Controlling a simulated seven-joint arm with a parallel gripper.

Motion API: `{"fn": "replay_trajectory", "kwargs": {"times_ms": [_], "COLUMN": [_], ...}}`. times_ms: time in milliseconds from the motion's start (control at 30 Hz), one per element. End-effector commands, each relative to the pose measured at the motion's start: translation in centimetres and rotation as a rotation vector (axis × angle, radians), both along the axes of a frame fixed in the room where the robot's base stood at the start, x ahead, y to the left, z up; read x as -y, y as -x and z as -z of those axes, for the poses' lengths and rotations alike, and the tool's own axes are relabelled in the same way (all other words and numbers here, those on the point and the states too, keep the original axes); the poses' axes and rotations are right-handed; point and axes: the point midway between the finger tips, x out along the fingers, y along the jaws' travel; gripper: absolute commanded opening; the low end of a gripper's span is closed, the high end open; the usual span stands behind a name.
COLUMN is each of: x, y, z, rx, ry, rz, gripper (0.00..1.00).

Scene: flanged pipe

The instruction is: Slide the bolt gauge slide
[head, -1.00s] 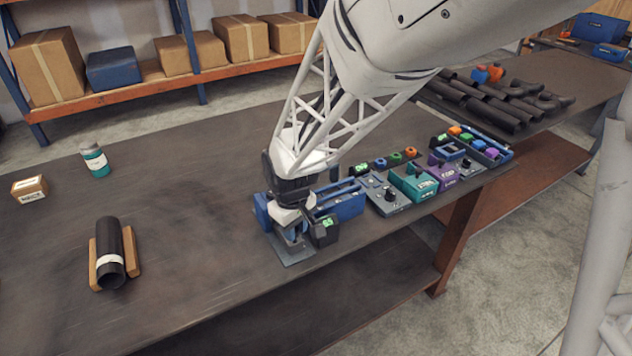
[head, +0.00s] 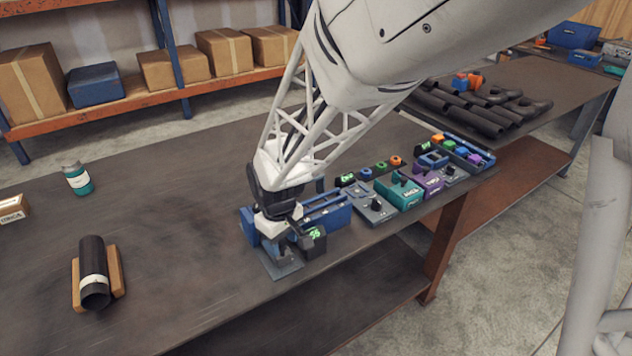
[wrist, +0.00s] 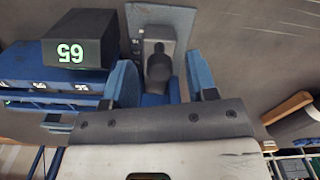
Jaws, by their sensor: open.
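The bolt gauge is a blue railed body (head: 326,212) near the front edge of the bench, with a black display box (head: 314,241) showing lit green digits. The display also shows in the wrist view (wrist: 78,40), upside down, with the blue body (wrist: 35,68) below it. A grey plate (head: 281,267) lies at the gauge's near end. In the wrist view, my gripper (wrist: 162,75) is open, its blue fingers either side of a dark rounded knob (wrist: 159,67) on a grey block. Contact with the knob cannot be told. In the head view my gripper (head: 277,243) hides part of the gauge.
Several small devices, including a teal box (head: 401,193) and a grey knobbed box (head: 375,208), stand right of the gauge. A black pipe (head: 94,272) in a wooden cradle (head: 117,273) and a teal-labelled jar (head: 77,180) are at left. The bench between is clear.

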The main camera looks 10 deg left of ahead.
Motion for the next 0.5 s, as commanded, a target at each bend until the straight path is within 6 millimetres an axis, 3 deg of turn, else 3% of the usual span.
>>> {"fn": "replay_trajectory", "kwargs": {"times_ms": [500], "x": [0.0], "y": [0.0], "z": [-5.8], "rx": [0.002], "ry": [-0.001], "rz": [0.000], "gripper": [0.52]}}
